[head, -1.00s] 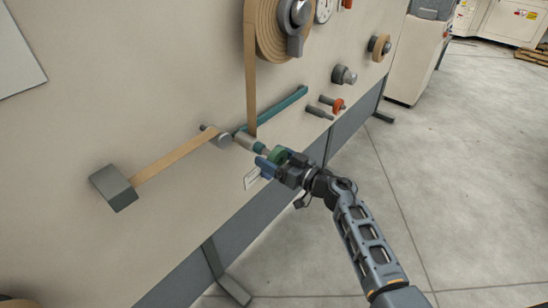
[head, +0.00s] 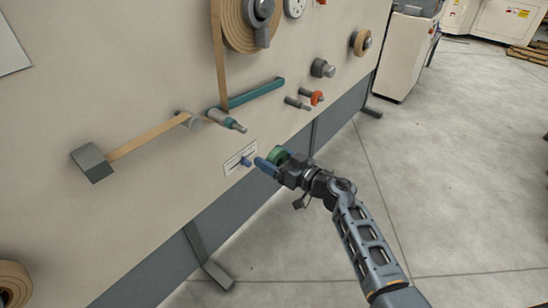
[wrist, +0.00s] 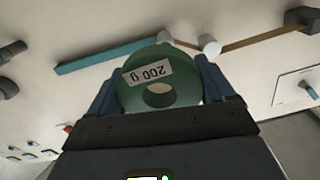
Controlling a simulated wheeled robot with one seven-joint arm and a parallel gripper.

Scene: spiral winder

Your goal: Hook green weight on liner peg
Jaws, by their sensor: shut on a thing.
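The green weight (head: 279,154) is a thick ring. In the wrist view it (wrist: 135,94) shows an upside-down "200 g" label and a central hole. My gripper (head: 273,160) is shut on it; in the wrist view a blue finger lies on each side. The weight is held in front of the wall panel, apart from any peg. A teal arm (head: 258,92) on the panel ends in a peg-like roller (head: 226,119), up and left of the weight. No readable mark shows which peg is the liner peg.
A bare grey peg (head: 297,103) and one with an orange ring (head: 316,97) stand above right. A tape roll (head: 238,25) feeds tan tape down the panel. A white scale plate (head: 238,160) lies left of my gripper. Open floor (head: 450,190) is at right.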

